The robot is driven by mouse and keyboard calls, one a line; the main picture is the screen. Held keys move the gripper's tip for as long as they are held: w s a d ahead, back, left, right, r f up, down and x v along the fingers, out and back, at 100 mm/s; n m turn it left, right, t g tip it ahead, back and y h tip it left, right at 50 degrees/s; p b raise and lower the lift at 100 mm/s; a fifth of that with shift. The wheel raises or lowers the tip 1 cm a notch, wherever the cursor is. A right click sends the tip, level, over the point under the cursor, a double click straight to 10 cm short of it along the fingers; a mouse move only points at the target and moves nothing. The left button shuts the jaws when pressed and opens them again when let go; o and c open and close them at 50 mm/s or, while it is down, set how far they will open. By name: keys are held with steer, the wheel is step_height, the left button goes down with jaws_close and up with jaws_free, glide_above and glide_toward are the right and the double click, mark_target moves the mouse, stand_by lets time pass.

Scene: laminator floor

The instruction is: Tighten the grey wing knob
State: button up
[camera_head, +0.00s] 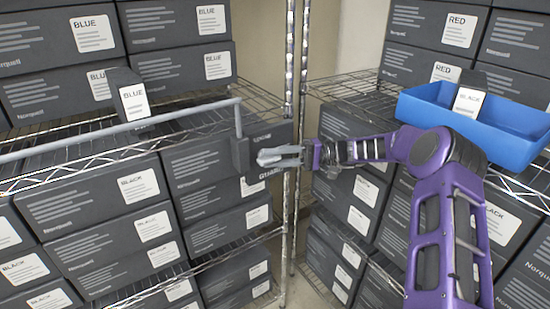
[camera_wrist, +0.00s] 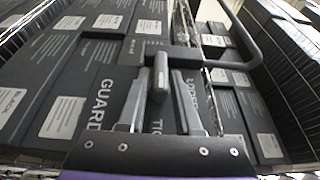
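The grey wing knob (camera_wrist: 161,75) stands upright between the fingertips of my gripper (camera_wrist: 160,72) in the wrist view. The fingers are apart, with a narrow gap showing on either side of the knob. In the head view my gripper (camera_head: 280,156) reaches left from the purple arm to a dark block (camera_head: 240,154) on the end of a bent grey bar (camera_head: 120,128). The knob is hard to tell from the fingers there. A dark panel (camera_wrist: 110,85) behind the knob carries white lettering, "GUARD" and other words partly hidden by the fingers.
Wire shelves with dark labelled boxes (camera_head: 95,200) stand left and right, with a chrome post (camera_head: 289,60) between them close to my gripper. A blue tray (camera_head: 480,118) sits on the right shelf, near my arm. The grey bar runs along the left shelf's front.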

steer(key=shift+o, duration=0.9)
